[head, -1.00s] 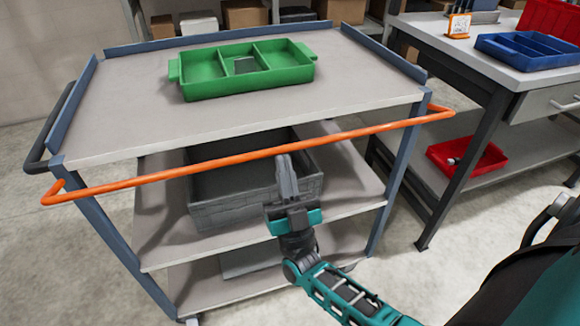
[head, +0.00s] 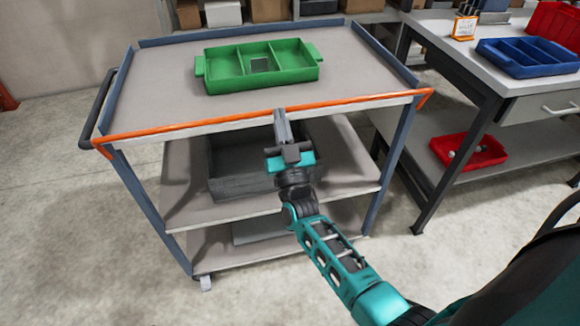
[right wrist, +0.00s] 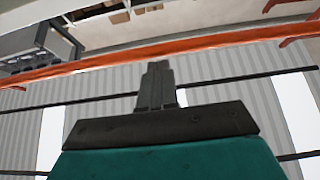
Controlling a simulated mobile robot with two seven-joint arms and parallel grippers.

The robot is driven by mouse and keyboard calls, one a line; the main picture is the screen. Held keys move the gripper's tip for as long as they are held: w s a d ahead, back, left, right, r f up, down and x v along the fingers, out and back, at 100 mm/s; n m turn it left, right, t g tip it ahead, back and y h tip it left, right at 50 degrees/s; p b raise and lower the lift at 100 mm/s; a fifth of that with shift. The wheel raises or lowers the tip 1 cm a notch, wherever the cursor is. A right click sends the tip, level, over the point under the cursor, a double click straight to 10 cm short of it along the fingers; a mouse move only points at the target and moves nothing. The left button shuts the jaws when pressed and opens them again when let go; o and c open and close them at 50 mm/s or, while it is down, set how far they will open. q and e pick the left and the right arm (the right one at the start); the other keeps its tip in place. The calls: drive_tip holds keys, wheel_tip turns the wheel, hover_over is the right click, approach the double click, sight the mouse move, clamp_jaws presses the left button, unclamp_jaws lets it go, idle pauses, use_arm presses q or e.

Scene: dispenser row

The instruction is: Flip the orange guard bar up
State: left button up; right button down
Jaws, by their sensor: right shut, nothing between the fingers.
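The orange guard bar (head: 200,127) runs across the front of the cart, about level with the edge of the cart's top shelf (head: 150,85). It also crosses the upper part of the right wrist view (right wrist: 215,43). My right gripper (head: 281,113) is shut and empty, with its fingertips at the middle of the bar. The fingers point up at the bar in the right wrist view (right wrist: 157,66); I cannot tell whether they touch it. My left gripper is not in view.
A green divided tray (head: 213,83) stands on the cart's top shelf. A grey crate (head: 225,185) sits on the shelf below. To the right, a workbench (head: 475,75) carries a blue divided tray (head: 510,67), with a red bin (head: 490,158) on its lower shelf.

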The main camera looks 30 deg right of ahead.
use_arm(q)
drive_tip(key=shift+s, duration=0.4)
use_arm(e)
drive_tip(key=shift+x, duration=1.55)
drive_tip(key=shift+w+f+y, duration=0.1)
drive_tip(key=shift+y, duration=0.2)
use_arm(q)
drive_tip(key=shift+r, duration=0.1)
